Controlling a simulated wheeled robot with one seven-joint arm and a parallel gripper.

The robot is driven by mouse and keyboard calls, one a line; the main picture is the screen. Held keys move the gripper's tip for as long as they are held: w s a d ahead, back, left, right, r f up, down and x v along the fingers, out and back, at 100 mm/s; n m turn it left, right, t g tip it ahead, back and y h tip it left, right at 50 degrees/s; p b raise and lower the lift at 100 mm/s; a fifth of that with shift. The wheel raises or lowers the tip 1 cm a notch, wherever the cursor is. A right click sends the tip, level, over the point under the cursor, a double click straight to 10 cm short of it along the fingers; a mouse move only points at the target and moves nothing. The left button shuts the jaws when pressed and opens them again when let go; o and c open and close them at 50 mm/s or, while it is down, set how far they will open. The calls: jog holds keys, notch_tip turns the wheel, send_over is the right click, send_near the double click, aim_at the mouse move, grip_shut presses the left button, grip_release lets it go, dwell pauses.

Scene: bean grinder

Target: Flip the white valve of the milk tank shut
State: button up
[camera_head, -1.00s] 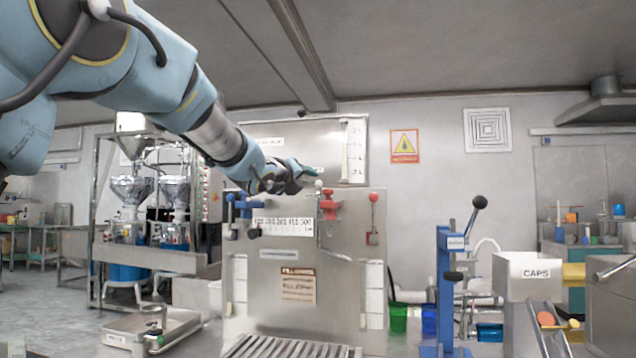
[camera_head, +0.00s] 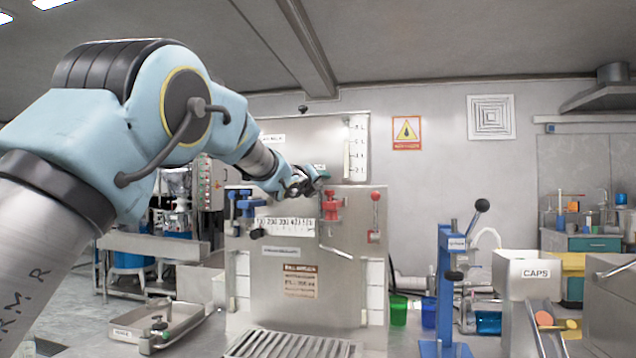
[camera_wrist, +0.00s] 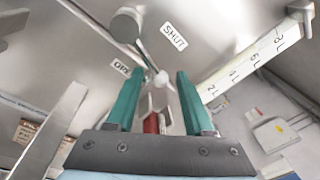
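The valve shows in the wrist view as a metal lever (camera_wrist: 143,50) with a round grey hub and a white knob (camera_wrist: 161,79). It points between the SHUT label (camera_wrist: 174,37) and the OPEN label (camera_wrist: 122,67). My gripper (camera_wrist: 157,73) is open, with its teal fingers on either side of the knob, which appears nearer the right finger. Whether a finger touches it, I cannot tell. In the head view my gripper (camera_head: 318,175) is at the milk tank's steel front (camera_head: 310,135) and hides the valve.
A steel panel (camera_head: 300,265) stands in front and below, with a blue clamp (camera_head: 240,205), a red clamp (camera_head: 331,203) and a red-knobbed lever (camera_head: 375,215). The level scale (camera_head: 356,145) is on the tank. A blue press (camera_head: 447,270) stands to the right.

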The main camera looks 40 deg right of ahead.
grip_shut()
jog(key=shift+r, duration=0.2)
dwell(1.0)
